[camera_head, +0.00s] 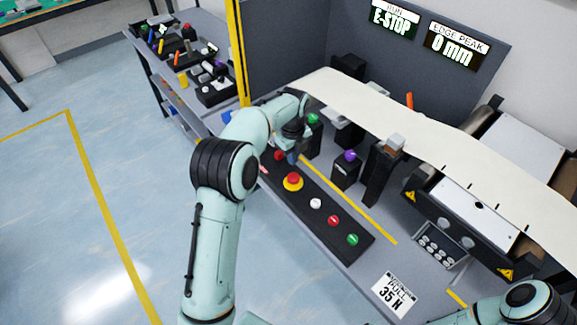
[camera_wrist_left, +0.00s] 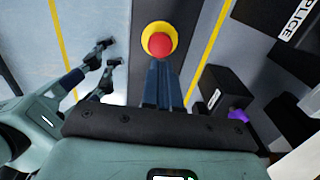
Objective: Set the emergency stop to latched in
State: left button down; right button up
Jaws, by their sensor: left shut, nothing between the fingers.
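The emergency stop (camera_head: 293,181) is a red mushroom cap on a yellow ring, set in a long black button panel (camera_head: 335,230). It also shows at the top of the left wrist view (camera_wrist_left: 160,42). My left gripper (camera_head: 294,155) is in the head view just behind and above the cap. In the left wrist view its closed fingers (camera_wrist_left: 163,75) are empty and point at the cap, overlapping its lower edge; I cannot tell whether they touch. My right gripper (camera_wrist_left: 108,57) appears at the left of the left wrist view with its fingers apart, away from the panel.
White (camera_head: 315,203), red (camera_head: 333,221) and green (camera_head: 352,239) buttons lie along the panel. A purple-topped black post (camera_head: 348,168) stands beside it. A cream belt (camera_head: 430,145) runs behind. A display (camera_head: 391,18) reads E-STOP; another (camera_head: 455,47) reads 0 mm.

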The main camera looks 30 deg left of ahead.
pick_arm(q)
notch_tip(320, 180, up, 7)
jog(key=shift+d+f, duration=0.2)
jog(key=shift+d, duration=0.15)
pick_arm(e)
jog(key=shift+d, duration=0.25)
jog(key=shift+w, duration=0.1)
pick_arm(q)
jog(key=shift+f, duration=0.1)
